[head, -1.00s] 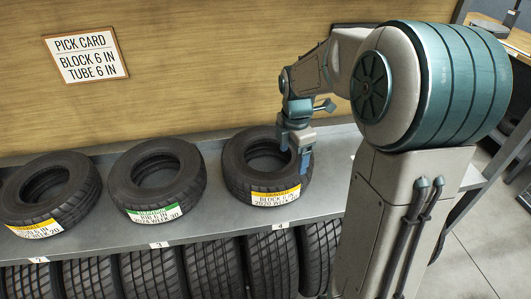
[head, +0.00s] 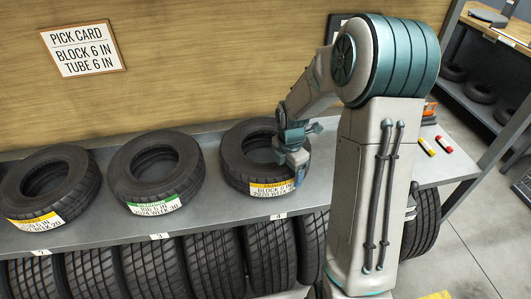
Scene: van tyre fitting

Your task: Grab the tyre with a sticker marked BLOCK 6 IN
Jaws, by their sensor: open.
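A black tyre (head: 240,160) lies flat at the right end of a row on the grey shelf. Its yellow-topped sticker (head: 271,189) reads BLOCK, and the size looks like 6 IN, though the digit is small. My gripper (head: 291,168) is open at this tyre's right side, over the tread wall. One blue fingertip shows outside the tyre near the sticker's right end; the other is hidden. I cannot tell whether the fingers touch the rubber. The middle tyre (head: 150,160) has a green-topped sticker reading RIB 6 IN. The left tyre (head: 45,180) has a yellow-topped sticker, hard to read.
A pick card (head: 83,48) on the wooden wall reads BLOCK 6 IN, TUBE 6 IN. Several tyres (head: 155,267) stand in numbered slots below the shelf (head: 110,237). Red and yellow items (head: 435,146) lie on the shelf's right end. Clear floor (head: 470,240) shows at right.

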